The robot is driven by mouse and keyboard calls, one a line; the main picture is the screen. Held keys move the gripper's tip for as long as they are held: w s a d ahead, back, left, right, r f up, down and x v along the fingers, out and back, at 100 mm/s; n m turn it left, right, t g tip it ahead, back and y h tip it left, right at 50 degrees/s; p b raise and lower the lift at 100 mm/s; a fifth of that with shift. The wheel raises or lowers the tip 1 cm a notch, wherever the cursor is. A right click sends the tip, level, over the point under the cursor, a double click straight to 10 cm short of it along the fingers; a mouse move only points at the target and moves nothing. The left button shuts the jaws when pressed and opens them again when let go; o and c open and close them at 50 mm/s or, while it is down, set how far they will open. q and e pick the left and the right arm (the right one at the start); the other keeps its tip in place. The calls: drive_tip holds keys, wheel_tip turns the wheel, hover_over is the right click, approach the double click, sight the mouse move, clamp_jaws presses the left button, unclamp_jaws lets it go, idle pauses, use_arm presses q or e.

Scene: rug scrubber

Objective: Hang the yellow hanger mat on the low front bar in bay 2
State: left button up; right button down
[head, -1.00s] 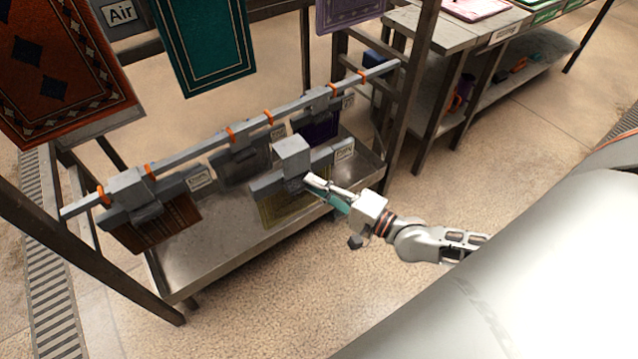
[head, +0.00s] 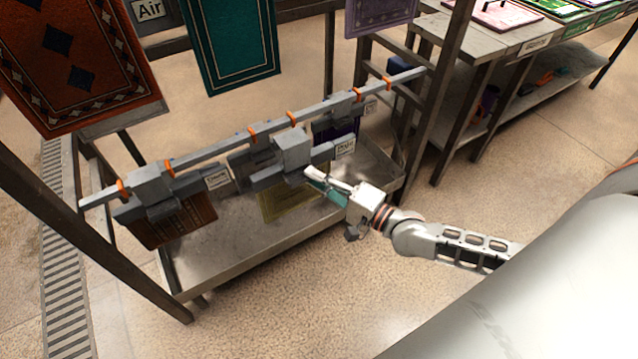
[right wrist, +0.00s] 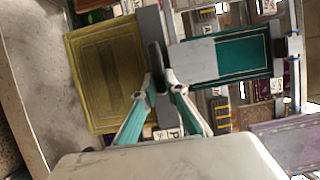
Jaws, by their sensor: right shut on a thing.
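The yellow hanger mat (head: 287,203) hangs from a grey hanger (head: 293,152) with a blocky top. My right gripper (head: 316,178) is shut on the hanger's right side, in front of the rack. The low front bar (head: 215,150) runs behind the hanger, with pairs of orange rings along it. The hanger's block is beside the middle pair and overlaps the bar's lower edge in the picture; I cannot tell whether they touch. In the right wrist view, the yellow mat (right wrist: 105,72) is left of the gripper (right wrist: 163,85). My left gripper is not in view.
An orange-brown mat (head: 180,222) hangs at the bar's left end. A dark purple mat (head: 340,130) hangs at the right. A metal tray (head: 225,262) lies below. Dark posts (head: 440,90) flank the rack; a teal mat (head: 232,45) hangs above.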

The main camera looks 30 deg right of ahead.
sight(307, 165)
drive_tip(key=shift+w+b, duration=0.3)
drive_tip(key=shift+w, duration=0.7)
drive_tip(key=shift+w+a+b, duration=0.1)
drive_tip(key=shift+w+b, duration=0.25)
drive_tip(key=shift+w, duration=1.4)
drive_tip(key=shift+w+b, duration=0.4)
drive_tip(key=shift+w, duration=0.2)
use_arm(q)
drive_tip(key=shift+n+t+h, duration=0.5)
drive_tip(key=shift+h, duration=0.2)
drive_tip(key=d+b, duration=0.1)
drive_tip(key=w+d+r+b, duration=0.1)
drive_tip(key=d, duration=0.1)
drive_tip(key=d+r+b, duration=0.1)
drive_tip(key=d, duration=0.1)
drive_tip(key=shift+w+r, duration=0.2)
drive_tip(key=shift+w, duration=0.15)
use_arm(e)
drive_tip(key=w+f, duration=0.1)
drive_tip(key=w, duration=0.2)
drive_tip(key=w+f, duration=0.1)
drive_tip(key=shift+w+a+f, duration=0.1)
drive_tip(key=shift+w+f, duration=0.2)
drive_tip(key=shift+f, duration=0.05)
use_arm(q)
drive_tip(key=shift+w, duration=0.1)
